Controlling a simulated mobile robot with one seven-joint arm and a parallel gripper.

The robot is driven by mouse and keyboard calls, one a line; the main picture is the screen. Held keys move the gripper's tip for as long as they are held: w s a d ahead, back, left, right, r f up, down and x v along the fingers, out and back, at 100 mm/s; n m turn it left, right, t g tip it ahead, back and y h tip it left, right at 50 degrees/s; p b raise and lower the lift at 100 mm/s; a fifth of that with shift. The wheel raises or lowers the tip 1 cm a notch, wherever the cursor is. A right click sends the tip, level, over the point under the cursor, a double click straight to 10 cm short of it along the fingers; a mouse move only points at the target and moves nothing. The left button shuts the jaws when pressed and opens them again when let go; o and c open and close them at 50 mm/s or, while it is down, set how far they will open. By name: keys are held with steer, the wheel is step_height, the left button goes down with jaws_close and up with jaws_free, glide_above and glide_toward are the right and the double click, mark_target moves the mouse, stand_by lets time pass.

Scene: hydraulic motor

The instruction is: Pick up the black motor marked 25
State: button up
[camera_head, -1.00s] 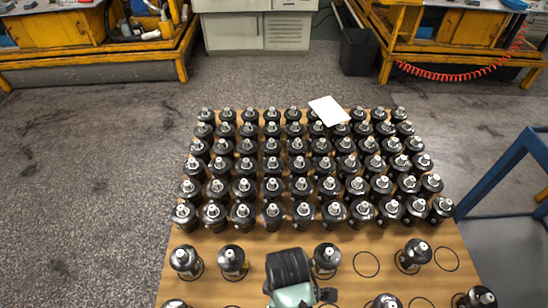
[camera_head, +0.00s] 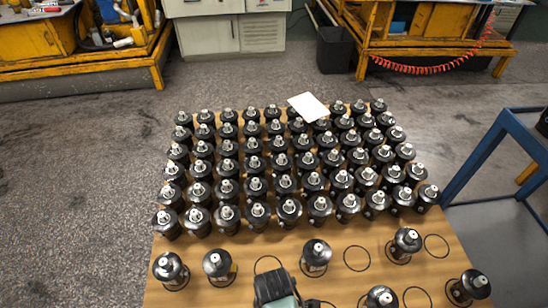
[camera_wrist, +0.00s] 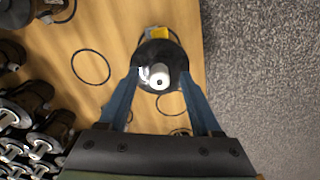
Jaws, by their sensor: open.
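In the wrist view a black motor (camera_wrist: 160,60) with a pale metal shaft stands near the table edge, seen from above. A yellow label shows on its far side. My gripper (camera_wrist: 159,76) is open, with one blue finger on each side of this motor; I cannot tell whether they touch it. In the head view several black motors stand apart in front, among them a motor (camera_head: 218,266) with a yellowish label and another motor (camera_head: 316,257). I cannot read the number 25 on any of them. My gripper's fingers are hidden in the head view.
Dense rows of black motors (camera_head: 289,210) fill the wooden table (camera_head: 335,235) behind the front ones. Black rings (camera_head: 357,258) lie on bare wood. A white sheet (camera_head: 308,107) lies at the back. A blue frame (camera_head: 495,150) stands at the right.

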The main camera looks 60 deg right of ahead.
jaws_close()
stand_by(1.2)
steer(key=shift+w+r, duration=0.1)
steer(key=shift+r, duration=0.05)
